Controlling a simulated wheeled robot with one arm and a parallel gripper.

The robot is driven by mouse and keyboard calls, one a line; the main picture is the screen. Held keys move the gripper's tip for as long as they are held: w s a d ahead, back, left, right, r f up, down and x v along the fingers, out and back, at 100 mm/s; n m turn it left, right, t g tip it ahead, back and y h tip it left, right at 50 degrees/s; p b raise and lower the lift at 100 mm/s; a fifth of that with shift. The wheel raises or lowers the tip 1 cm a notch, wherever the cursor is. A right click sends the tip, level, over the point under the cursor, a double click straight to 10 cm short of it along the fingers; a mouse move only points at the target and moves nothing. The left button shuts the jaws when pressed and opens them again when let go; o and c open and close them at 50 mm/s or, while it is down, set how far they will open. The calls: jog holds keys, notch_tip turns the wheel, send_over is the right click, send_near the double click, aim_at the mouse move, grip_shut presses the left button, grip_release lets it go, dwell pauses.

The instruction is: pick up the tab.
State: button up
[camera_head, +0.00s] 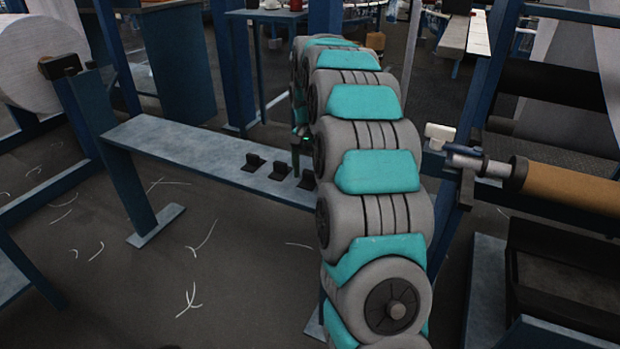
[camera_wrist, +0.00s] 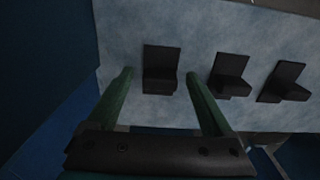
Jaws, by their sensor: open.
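Several small black L-shaped tabs, three in view, stand in a row on a grey metal shelf (camera_head: 190,150). In the wrist view, one tab (camera_wrist: 161,70) stands between the two green fingers of my gripper (camera_wrist: 159,74), with a gap on each side. The fingers are apart and hold nothing. Two other tabs, a middle one (camera_wrist: 229,76) and an end one (camera_wrist: 284,82), stand to the right, outside the fingers. In the head view, my gripper (camera_head: 297,160) is mostly hidden behind my arm, near the rightmost tab (camera_head: 307,180).
A blue post (camera_head: 125,165) stands at the shelf's left end. A large white roll (camera_head: 38,62) is at the far left and a brown roll (camera_head: 570,184) at the right. The shelf left of the tabs is bare. White thread scraps lie on the floor.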

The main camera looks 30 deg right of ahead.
grip_shut()
dwell(0.7)
